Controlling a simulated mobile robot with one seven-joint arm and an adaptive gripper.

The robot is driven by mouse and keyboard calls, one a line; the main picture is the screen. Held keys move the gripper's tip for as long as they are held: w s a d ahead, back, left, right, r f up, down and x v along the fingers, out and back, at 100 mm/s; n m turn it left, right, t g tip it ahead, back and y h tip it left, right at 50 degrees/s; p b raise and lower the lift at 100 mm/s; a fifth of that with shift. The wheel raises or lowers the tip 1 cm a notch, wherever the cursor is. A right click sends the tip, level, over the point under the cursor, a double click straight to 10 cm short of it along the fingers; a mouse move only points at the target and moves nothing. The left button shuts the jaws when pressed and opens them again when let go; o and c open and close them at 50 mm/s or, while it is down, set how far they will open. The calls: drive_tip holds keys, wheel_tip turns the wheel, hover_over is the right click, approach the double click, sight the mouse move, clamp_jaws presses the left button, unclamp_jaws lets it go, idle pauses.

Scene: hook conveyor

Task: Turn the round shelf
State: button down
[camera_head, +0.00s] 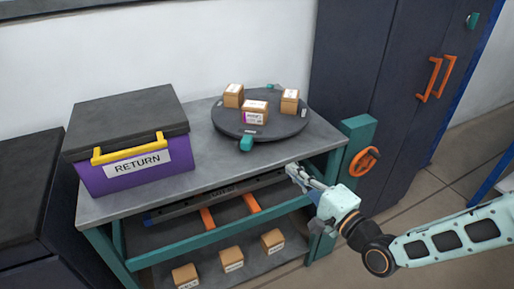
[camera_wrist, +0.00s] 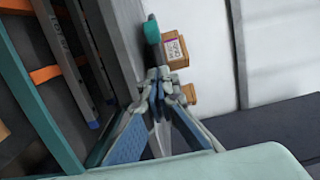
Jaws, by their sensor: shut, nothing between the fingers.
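The round shelf (camera_head: 225,122) is a dark flat disc on the right half of the grey table top. Three small cardboard boxes stand on it, the front one (camera_head: 255,113) with a pink and white label. A teal knob (camera_head: 246,143) sticks out at its front rim. The knob also shows in the wrist view (camera_wrist: 152,30), beyond my fingers. My gripper (camera_head: 292,170) is shut and empty at the table's front edge, right of and nearer than the knob, and appears apart from it. In the wrist view, my fingertips (camera_wrist: 158,78) partly hide the disc and boxes.
A purple RETURN bin (camera_head: 135,171) with a yellow handle stands on the table's left. Several boxes, one at the front (camera_head: 186,276), lie on the lower shelf. An orange handwheel (camera_head: 364,161) sits on a teal post at the table's right. Dark cabinets (camera_head: 400,80) stand behind.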

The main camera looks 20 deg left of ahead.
drive_tip(key=b, duration=0.1)
approach(251, 143)
drive_tip(key=w, duration=0.4)
drive_tip(key=a, duration=0.4)
drive_tip(key=shift+s+f, duration=0.15)
drive_tip(key=shift+a, duration=0.5)
